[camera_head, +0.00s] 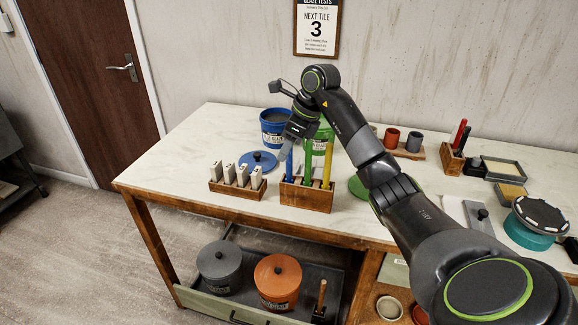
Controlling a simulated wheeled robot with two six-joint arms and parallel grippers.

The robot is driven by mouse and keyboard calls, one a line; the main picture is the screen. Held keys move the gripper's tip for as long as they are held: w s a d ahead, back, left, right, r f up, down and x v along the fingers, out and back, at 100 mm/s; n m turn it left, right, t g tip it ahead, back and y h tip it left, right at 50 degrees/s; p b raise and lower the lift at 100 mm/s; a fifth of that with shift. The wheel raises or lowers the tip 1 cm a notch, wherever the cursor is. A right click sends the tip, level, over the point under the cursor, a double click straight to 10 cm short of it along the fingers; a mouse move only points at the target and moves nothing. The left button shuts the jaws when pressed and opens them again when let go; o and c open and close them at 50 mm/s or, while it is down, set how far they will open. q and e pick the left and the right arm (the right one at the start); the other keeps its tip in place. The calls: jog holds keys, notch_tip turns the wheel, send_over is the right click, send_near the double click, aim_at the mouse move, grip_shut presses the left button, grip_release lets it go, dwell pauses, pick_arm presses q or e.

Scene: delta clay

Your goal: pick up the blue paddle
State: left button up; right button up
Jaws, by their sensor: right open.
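The blue paddle (289,166) stands upright in a wooden holder (305,195) on the table, at the holder's left end. A green paddle (308,160) and a yellow paddle (327,165) stand beside it in the same holder. My right gripper (291,139) reaches in from the right and points down at the top of the blue paddle. It is open. The paddle's upper end is partly hidden by the gripper, and I cannot tell whether the fingers touch it. My left gripper is not in view.
Left of the holder are a wooden rack (237,186) of white tiles and a blue lid (258,161). Behind are a blue bucket (273,127) and a green bucket, partly hidden. A green lid (358,187) lies right. The table's left end is clear.

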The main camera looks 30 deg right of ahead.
jog(key=shift+w+a+f, duration=0.1)
jog(key=shift+f, duration=0.5)
grip_shut()
